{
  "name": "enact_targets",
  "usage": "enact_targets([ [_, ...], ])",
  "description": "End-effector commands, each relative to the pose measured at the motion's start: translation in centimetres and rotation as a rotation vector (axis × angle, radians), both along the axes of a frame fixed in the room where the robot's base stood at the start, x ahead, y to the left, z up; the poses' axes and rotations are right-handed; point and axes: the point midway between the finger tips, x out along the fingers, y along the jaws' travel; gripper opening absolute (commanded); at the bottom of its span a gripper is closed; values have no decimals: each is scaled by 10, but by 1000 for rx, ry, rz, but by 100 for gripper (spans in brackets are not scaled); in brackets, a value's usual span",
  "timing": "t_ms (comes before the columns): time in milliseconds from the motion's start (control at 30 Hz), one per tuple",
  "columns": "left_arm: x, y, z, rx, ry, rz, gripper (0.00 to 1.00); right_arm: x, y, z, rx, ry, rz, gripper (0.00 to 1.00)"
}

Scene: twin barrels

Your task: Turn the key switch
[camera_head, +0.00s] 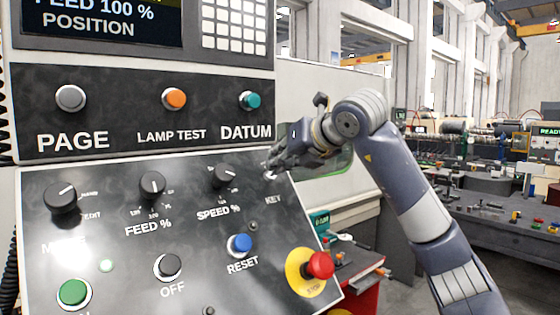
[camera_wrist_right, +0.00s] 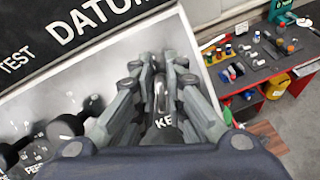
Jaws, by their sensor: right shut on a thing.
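The key switch (camera_head: 270,177) sits at the upper right of the sloped dark panel, above its KEY label (camera_head: 273,199). In the right wrist view a small metallic piece of the key switch (camera_wrist_right: 162,95) shows between the fingers. My right gripper (camera_head: 273,163) reaches in from the right and is shut on the key switch. It also shows in the right wrist view (camera_wrist_right: 160,85), with its fingers on both sides of the key. The fingers hide most of the switch. My left gripper is not in view.
The SPEED % knob (camera_head: 225,176) is close to the left of my right gripper. The blue RESET button (camera_head: 239,244) and the red stop button (camera_head: 319,265) are below. The DATUM button (camera_head: 249,101) is above. A red cart (camera_head: 362,284) stands behind the panel.

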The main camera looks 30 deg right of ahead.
Motion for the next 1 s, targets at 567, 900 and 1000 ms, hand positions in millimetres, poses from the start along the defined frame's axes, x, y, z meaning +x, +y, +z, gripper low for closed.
enact_targets([
  [567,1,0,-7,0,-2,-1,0,-2,-5,-2,400,28,-313,0],
  [900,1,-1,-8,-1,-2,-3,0,-3,-7,-4,530,39,-416,0],
  [1000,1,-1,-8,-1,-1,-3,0,-3,-7,-4,548,39,-429,0],
])
